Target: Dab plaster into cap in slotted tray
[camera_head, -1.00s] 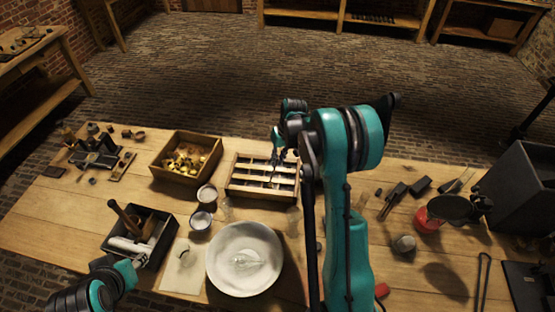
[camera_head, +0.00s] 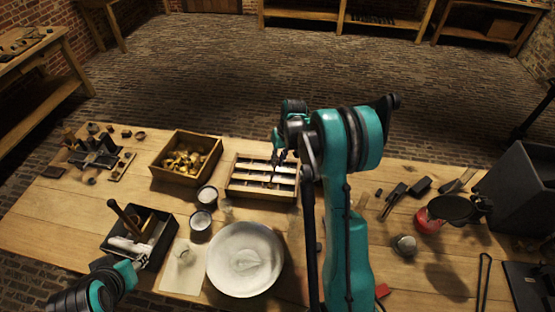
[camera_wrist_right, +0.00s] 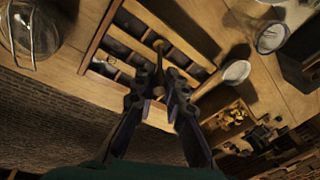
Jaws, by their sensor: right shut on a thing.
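The slotted tray (camera_head: 232,188) is a wooden box with several dark compartments, near the table's middle. It also shows at the top of the right wrist view (camera_wrist_right: 97,42). My right gripper (camera_wrist_right: 160,86) is over the tray's edge, shut on a thin tool with a rounded brownish end (camera_wrist_right: 159,45). The tool reaches over the compartments; whether it touches anything I cannot tell. No cap is clear in the tray; the gripper partly hides it in the head view. Two cups with pale contents (camera_head: 207,195) (camera_head: 200,220) stand front left of the tray. My left gripper (camera_head: 128,270) is low at the left; its fingers are unclear.
A wooden box of brass parts (camera_head: 186,160) stands left of the tray. A red burner-like item (camera_head: 428,222) and a dark box (camera_head: 520,190) are at the right.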

